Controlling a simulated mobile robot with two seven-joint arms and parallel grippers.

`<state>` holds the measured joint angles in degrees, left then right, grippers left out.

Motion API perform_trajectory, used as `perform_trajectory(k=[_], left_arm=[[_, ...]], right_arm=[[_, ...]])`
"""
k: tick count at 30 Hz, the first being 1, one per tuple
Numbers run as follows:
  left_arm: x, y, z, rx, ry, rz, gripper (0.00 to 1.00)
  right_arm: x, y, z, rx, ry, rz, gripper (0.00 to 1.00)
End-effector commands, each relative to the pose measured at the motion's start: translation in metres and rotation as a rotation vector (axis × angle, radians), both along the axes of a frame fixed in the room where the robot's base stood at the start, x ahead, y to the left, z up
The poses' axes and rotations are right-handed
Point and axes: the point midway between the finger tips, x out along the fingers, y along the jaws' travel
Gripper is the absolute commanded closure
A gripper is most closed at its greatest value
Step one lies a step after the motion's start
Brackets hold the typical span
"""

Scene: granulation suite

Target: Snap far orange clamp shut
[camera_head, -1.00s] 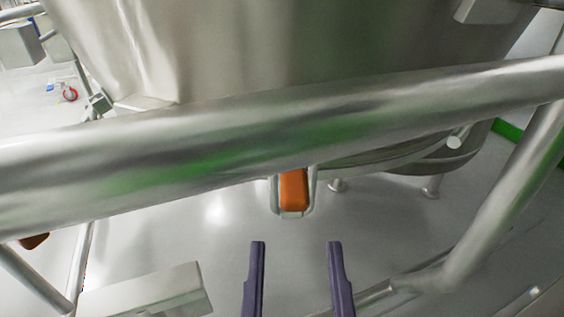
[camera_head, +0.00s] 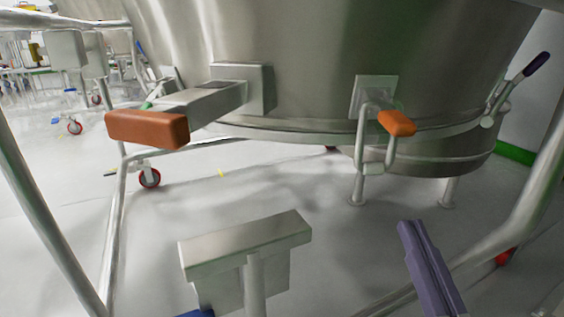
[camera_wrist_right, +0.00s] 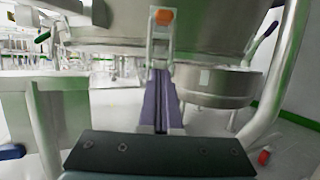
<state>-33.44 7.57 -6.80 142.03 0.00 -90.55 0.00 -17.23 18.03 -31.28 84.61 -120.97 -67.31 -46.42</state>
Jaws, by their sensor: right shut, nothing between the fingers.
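An orange-tipped clamp (camera_head: 397,122) with a bent metal handle sits on a bracket on the steel vessel's side, right of centre in the head view. Its orange tip also shows at the top of the right wrist view (camera_wrist_right: 164,17). A second, larger-looking orange handle (camera_head: 147,129) on a metal arm stands out from the vessel at left. My right gripper (camera_head: 410,226) has purple fingers. They are shut together and empty, below the right orange clamp in the head view. In the wrist view the closed fingers (camera_wrist_right: 158,74) point up toward it; contact cannot be told. My left gripper is not seen.
The steel vessel (camera_head: 300,60) fills the upper middle. A metal post with a flat top (camera_head: 245,243) stands in front. Metal frame tubes (camera_head: 540,170) rise at the sides. A dark-tipped lever (camera_head: 537,64) is at right. Open floor lies below the vessel.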

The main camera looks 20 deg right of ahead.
Motion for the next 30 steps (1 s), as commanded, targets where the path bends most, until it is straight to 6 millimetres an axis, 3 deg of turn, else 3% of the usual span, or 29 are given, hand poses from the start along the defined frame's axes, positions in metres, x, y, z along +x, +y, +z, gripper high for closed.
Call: perform_trajectory(k=[11, 18, 30], left_arm=[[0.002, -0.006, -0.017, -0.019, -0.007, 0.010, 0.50], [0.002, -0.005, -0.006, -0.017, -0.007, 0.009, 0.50], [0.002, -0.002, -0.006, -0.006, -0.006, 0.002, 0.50]], right_arm=[[0.073, -0.023, 0.023, 0.001, -0.004, 0.000, 1.00], [0.071, -0.022, 0.057, 0.002, 0.000, 0.001, 1.00], [0.070, -0.022, 0.064, -0.001, 0.002, 0.002, 1.00]])
